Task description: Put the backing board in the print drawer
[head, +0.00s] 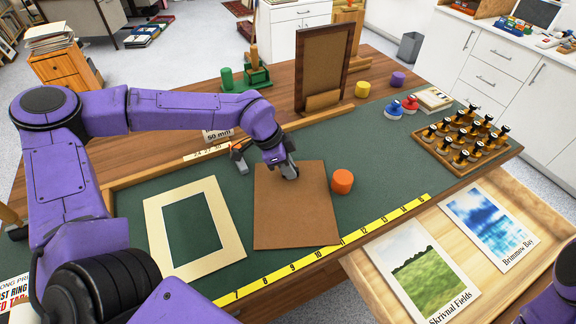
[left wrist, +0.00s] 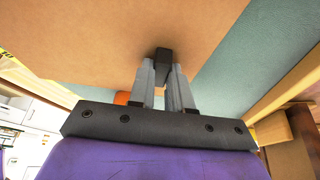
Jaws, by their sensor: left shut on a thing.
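The backing board (head: 295,215) is a plain brown square on the green mat, right of a cream window mount. My left gripper (head: 289,173) is at its far edge, shut on it; the board also fills much of the left wrist view (left wrist: 90,45). In that view the fingers (left wrist: 163,70) meet at a small dark piece against the board. Whether the board is flat on the mat or slightly raised, I cannot tell. The open print drawer (head: 548,215) is at the lower right and holds two prints. My right gripper is out of view.
The cream mount (head: 230,235) lies left of the board, and an orange cylinder (head: 342,181) stands close on its right. A yellow ruler (head: 330,250) runs along the near edge. A brown frame (head: 324,65) stands behind; a tray of stamps (head: 460,138) is at right.

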